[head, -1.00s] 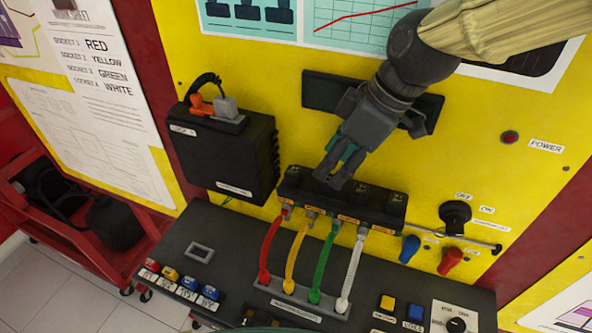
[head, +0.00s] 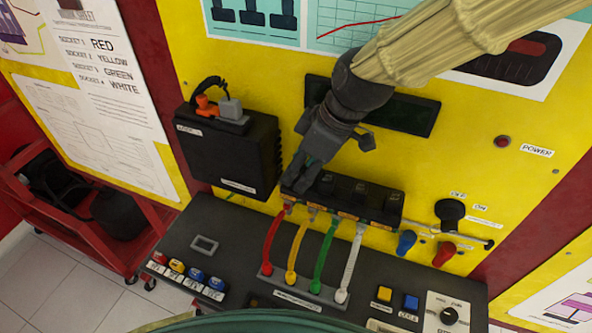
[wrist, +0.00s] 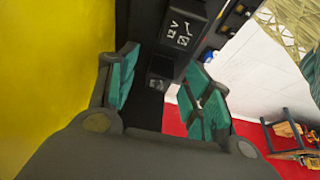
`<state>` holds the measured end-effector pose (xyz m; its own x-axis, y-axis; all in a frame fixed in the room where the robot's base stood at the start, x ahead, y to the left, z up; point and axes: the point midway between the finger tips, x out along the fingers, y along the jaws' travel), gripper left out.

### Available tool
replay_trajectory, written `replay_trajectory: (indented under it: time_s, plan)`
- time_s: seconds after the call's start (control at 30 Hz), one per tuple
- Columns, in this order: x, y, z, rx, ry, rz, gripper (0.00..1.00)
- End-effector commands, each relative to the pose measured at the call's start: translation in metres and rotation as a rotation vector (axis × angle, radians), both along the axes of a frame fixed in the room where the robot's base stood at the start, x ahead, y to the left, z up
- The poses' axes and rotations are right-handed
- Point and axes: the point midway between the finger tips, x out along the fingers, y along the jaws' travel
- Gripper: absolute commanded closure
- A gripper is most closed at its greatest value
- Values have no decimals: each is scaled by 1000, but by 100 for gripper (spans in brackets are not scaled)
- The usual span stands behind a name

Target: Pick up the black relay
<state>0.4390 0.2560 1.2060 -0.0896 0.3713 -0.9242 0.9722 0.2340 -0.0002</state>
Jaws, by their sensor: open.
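Several black relays sit in a row on a black socket block (head: 345,212) on the yellow panel. One black relay (head: 327,186) shows just right of my gripper. My gripper (head: 294,186) is at the left end of the row and hides that end. In the wrist view, my gripper (wrist: 160,66) is open, with teal pads on both fingers. A black relay with a white 12 V marking (wrist: 181,32) shows just past the fingertips. I cannot tell whether the fingers touch it. Nothing is held.
A black box (head: 228,150) with an orange plug stands left of the block. Red, yellow, green and white cables (head: 328,252) loop below it to the dark console (head: 235,240). A black rotary knob (head: 452,213) is at the right.

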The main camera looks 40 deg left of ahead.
Motion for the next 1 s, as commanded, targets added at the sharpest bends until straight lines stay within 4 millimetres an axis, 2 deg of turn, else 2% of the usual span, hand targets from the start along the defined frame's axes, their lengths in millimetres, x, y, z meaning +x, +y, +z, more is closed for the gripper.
replay_trajectory:
  time_s: [0.33, 0.53, 0.6, 1.0]
  plan:
    - [0, 2, -5, 0, 0, 0, 50]
    - [0, 2, -5, 0, 0, 0, 86]
    - [0, 1, -5, 0, 0, 0, 94]
    - [0, 2, -1, 1, -2, -1, 94]
